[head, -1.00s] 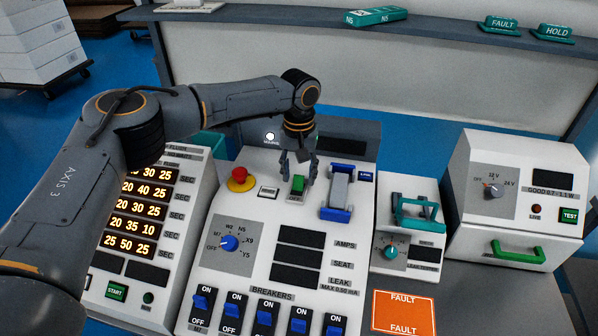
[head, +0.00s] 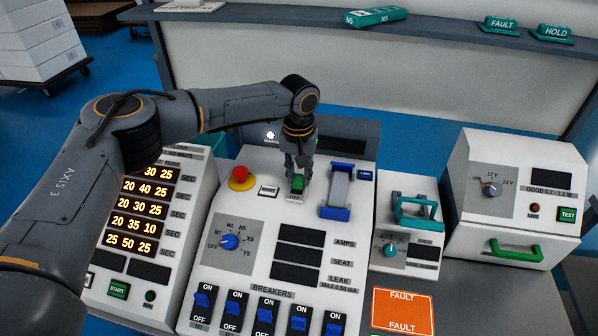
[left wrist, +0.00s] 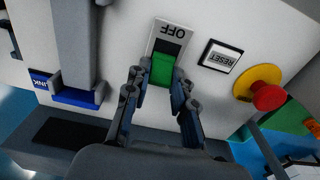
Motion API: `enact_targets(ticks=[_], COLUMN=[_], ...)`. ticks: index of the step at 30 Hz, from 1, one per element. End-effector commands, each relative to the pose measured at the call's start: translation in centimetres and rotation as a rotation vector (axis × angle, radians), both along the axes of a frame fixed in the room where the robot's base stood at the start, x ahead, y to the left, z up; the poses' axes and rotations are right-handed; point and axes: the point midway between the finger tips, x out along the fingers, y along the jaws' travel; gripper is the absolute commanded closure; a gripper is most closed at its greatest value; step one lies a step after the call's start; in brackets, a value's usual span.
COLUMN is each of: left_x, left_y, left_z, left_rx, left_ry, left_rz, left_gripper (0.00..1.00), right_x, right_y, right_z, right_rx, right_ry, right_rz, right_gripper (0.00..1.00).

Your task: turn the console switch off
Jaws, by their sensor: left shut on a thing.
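The console switch is a green lever on a white plate marked OFF. In the head view the switch (head: 297,185) stands in the upper middle of the white console (head: 268,200), with the OFF label just below it. In the left wrist view the switch (left wrist: 162,70) is between the fingertips, and the OFF end of its plate faces away from the gripper. My left gripper (head: 297,175) points down over it and is shut on it; the fingers also show in the left wrist view (left wrist: 160,88). My right gripper is in no view.
A red button on a yellow base (head: 240,178) and a RESET button (head: 268,191) are left of the switch. A blue-ended grey handle (head: 337,190) is close on the right. The blue knob (head: 229,242) and several breakers (head: 265,318) are lower down.

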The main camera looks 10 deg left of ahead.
Motion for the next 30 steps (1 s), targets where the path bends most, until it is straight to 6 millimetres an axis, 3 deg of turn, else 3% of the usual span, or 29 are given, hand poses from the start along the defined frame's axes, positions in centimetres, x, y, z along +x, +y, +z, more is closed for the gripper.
enact_targets(ticks=[13, 30], left_x=[-1.5, -3.2], left_y=[0.0, -0.1], left_z=[0.5, -0.7], left_rx=[-0.005, -0.003], left_ry=[-0.297, -0.774], left_rz=[0.000, 0.006], left_gripper=[1.00, 1.00], right_x=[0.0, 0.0], right_y=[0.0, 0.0], right_z=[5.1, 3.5], right_rx=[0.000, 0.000], right_ry=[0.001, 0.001], right_rz=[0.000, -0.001], right_gripper=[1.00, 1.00])
